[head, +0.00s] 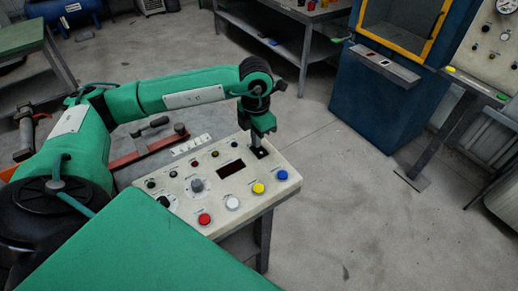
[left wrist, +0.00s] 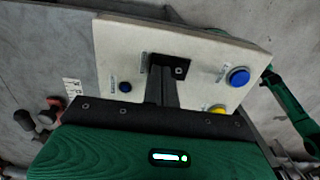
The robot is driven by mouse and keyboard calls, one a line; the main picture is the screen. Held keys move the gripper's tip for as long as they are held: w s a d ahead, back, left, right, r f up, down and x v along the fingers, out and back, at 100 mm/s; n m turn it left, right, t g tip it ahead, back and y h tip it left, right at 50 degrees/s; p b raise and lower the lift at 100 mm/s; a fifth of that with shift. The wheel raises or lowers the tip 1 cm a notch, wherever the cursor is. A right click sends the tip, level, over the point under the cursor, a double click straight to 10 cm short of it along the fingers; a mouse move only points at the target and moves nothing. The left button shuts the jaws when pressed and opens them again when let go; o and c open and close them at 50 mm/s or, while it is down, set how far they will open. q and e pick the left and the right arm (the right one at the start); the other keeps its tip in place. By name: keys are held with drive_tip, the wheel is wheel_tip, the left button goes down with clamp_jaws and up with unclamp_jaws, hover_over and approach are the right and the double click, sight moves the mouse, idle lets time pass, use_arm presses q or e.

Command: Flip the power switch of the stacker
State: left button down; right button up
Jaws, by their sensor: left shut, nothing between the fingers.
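The stacker's control panel (head: 238,196) is a cream, slanted board on a stand, with coloured buttons and knobs. My left gripper (head: 257,145) is shut and empty, pointing down at a small black switch plate (head: 262,154) near the panel's far right corner. In the left wrist view, the closed fingers (left wrist: 161,88) reach to the black plate (left wrist: 183,66) and cover part of it. Whether the fingertips touch it, and which way the switch lever lies, I cannot tell. My right gripper is out of view.
Near the plate are a blue button (head: 282,174), a yellow button (head: 258,188) and a dark display (head: 231,167). White (head: 232,203) and red (head: 204,219) buttons line the front edge. A blue cabinet (head: 380,105) stands behind; open floor lies right of the panel.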

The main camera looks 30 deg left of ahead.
use_arm(q)
drive_tip(key=shift+f, duration=0.35)
drive_tip(key=shift+r, duration=0.1)
drive_tip(key=shift+r+p, duration=1.35)
drive_tip(key=shift+r, duration=2.1)
drive_tip(key=shift+r, duration=0.1)
